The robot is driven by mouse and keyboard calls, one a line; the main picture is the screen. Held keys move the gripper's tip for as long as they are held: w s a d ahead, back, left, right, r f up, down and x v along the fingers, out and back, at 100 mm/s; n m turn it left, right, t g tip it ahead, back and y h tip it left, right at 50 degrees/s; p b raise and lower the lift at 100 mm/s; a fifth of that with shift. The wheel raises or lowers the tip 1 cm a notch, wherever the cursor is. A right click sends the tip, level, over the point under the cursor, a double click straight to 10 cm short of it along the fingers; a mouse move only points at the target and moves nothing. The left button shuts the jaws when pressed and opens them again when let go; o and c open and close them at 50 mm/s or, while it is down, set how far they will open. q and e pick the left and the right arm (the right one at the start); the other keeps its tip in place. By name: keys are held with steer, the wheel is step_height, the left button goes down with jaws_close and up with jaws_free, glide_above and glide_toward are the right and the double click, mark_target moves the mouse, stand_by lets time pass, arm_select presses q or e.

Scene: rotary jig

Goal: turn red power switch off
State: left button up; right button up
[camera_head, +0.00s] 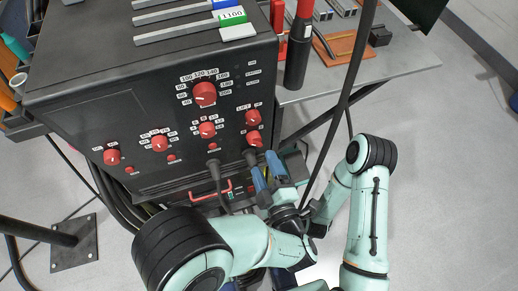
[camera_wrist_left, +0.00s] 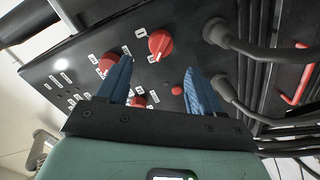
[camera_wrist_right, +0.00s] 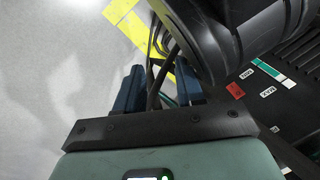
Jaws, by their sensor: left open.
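The black control box (camera_head: 60,120) has several red rotary knobs on its front. In the left wrist view, a red knob (camera_wrist_left: 160,45) lies ahead of the gap between my fingertips. My left gripper (camera_head: 264,163) is open and empty, just below the lower right knob. My right gripper (camera_wrist_right: 160,66) is open in its wrist view and hidden in the head view. A small red part (camera_wrist_right: 235,90) beside white labels shows there. I cannot tell which red control is the power switch.
Thick black cables (camera_head: 215,178) plug in below the knobs. A red handle (camera_head: 212,193) is low on the box. A dark tube (camera_wrist_right: 215,35) crosses close before my right gripper. A grey side table (camera_head: 400,70) with parts stands at right.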

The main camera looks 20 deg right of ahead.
arm_select(q)
steer(key=s, duration=0.6)
steer(key=shift+r+p, duration=0.2)
steer(key=shift+p, duration=0.1)
arm_select(e)
steer(key=shift+w+a+r+t, duration=0.1)
steer(key=shift+w+r+t, duration=0.3)
steer(key=shift+w+r, duration=0.45)
steer(key=shift+f, duration=0.1)
